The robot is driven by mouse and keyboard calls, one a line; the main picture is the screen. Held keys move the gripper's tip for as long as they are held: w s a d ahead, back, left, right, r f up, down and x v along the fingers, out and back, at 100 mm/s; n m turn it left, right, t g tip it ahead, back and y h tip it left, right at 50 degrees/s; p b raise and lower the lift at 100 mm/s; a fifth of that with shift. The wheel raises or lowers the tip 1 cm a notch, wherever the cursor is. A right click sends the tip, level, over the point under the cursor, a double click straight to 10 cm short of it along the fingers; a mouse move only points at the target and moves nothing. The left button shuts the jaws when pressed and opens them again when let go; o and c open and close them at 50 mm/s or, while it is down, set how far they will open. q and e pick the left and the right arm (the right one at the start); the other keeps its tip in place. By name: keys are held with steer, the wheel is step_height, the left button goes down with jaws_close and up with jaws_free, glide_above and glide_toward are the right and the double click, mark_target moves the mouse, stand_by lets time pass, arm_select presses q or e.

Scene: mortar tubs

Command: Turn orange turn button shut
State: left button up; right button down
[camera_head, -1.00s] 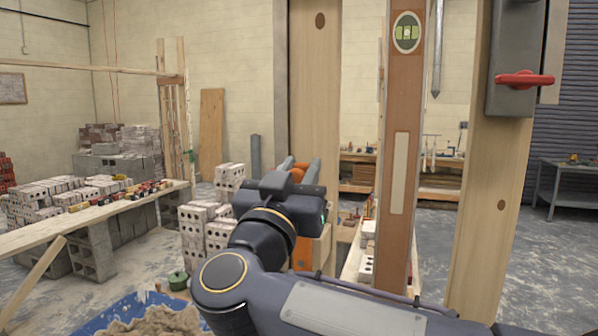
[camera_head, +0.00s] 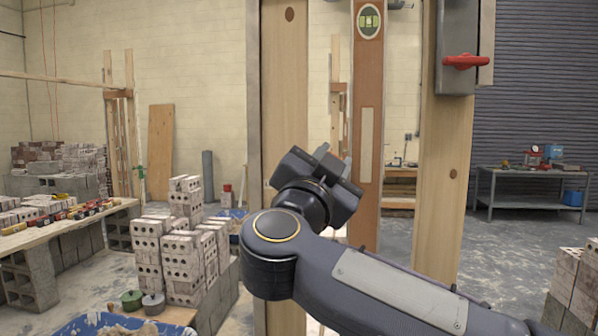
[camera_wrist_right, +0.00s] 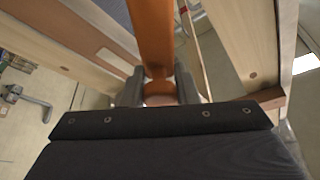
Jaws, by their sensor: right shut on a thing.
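In the right wrist view, the orange turn button (camera_wrist_right: 152,40) runs from the top edge down between the two fingers of my right gripper (camera_wrist_right: 158,92). The fingers are shut on it, with a round orange-brown end showing between them. In the head view, my right gripper (camera_head: 335,163) is in front of the gap between a pale wooden post (camera_head: 285,110) and a brown spirit level (camera_head: 367,190). The gripper body hides the orange button there. My left gripper is in neither view.
A grey box with a red handle (camera_head: 466,62) is on the right wooden post (camera_head: 446,180). Brick stacks (camera_head: 165,250) and a blue mortar tub (camera_head: 75,326) are at lower left. A grey workbench (camera_head: 530,173) stands at right, with open floor before it.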

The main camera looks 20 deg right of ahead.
steer(key=d+f+m+g+b, duration=0.1)
steer(key=m, duration=0.1)
steer(key=s+d+f+m+b, duration=0.1)
steer(key=f+m+b, duration=0.1)
steer(key=s+d+f+m+g+b, duration=0.1)
steer(key=f+m, duration=0.1)
steer(key=shift+s+d+g+b, duration=0.25)
steer(key=shift+d+g+b, duration=0.05)
steer(key=shift+d+b, duration=0.1)
steer(key=f+m+b, duration=0.1)
steer(key=d+f+m+g+b, duration=0.1)
steer(key=f+m+b, duration=0.1)
steer(key=s+f+m+b, duration=0.1)
steer(key=f, duration=0.1)
steer(key=shift+s+d+f+m+g, duration=0.1)
steer(key=shift+d+m+g, duration=0.2)
steer(key=shift+d, duration=0.1)
steer(key=shift+s+d+f+m+y+b, duration=0.1)
steer(key=shift+f+m+y+b, duration=0.4)
steer(key=shift+f+m+b, duration=0.55)
steer(key=shift+f+g+b, duration=0.3)
steer(key=shift+f+b, duration=0.05)
steer(key=shift+f, duration=0.25)
steer(key=c, duration=1.1)
jaws_free()
steer(key=shift+c, duration=0.2)
